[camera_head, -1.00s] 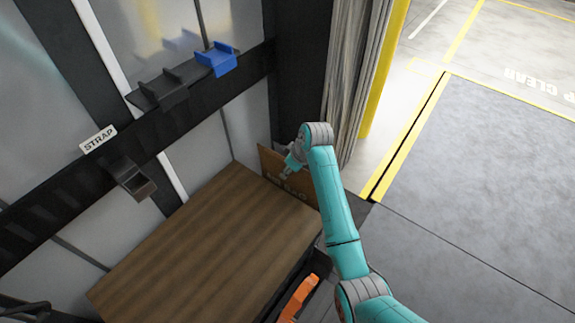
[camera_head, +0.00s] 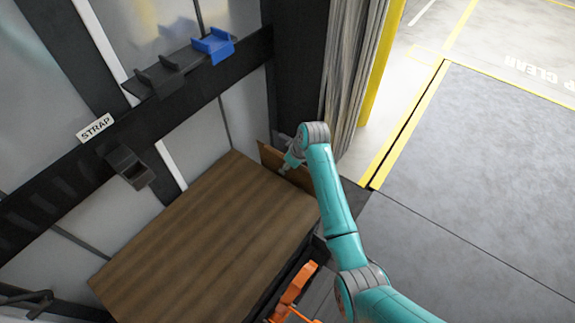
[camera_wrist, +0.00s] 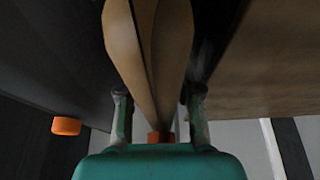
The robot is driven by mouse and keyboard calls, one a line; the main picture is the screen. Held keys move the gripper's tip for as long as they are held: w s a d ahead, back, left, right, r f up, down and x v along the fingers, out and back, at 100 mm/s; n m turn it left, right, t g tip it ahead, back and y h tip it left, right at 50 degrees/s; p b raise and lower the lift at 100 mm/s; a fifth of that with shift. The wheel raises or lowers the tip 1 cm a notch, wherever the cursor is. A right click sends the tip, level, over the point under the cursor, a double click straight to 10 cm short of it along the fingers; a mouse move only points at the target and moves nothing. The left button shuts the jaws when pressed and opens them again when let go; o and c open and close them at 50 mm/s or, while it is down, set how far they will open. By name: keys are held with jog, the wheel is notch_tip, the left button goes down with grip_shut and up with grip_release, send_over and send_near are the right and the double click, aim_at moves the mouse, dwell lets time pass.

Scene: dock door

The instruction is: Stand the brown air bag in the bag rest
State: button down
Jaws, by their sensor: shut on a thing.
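The brown air bag (camera_head: 269,154) is a thin flat panel at the far right end of the wooden-topped crate. My gripper (camera_head: 284,170) is shut on it in the head view, largely hidden by my wrist. In the wrist view, the bag (camera_wrist: 150,50) stands edge-on between the two fingers of my gripper (camera_wrist: 159,115). Its lower end is out of clear sight. An orange piece (camera_wrist: 160,137) shows just beyond the bag, and another orange piece (camera_wrist: 66,126) is left of it. I cannot tell whether these belong to the bag rest.
The wooden crate top (camera_head: 205,240) is bare. An orange frame-like object (camera_head: 295,290) sits beside its front right edge. A dark rail with a blue holder (camera_head: 213,45), a black holder (camera_head: 160,75) and a STRAP label (camera_head: 95,127) runs along the wall. Open floor (camera_head: 480,190) lies right.

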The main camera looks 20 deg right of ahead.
jog(key=shift+f, duration=0.45)
jog(key=c, duration=0.7)
grip_release()
jog(key=shift+f, duration=0.1)
jog(key=v, duration=1.2)
jog(key=shift+w, duration=0.1)
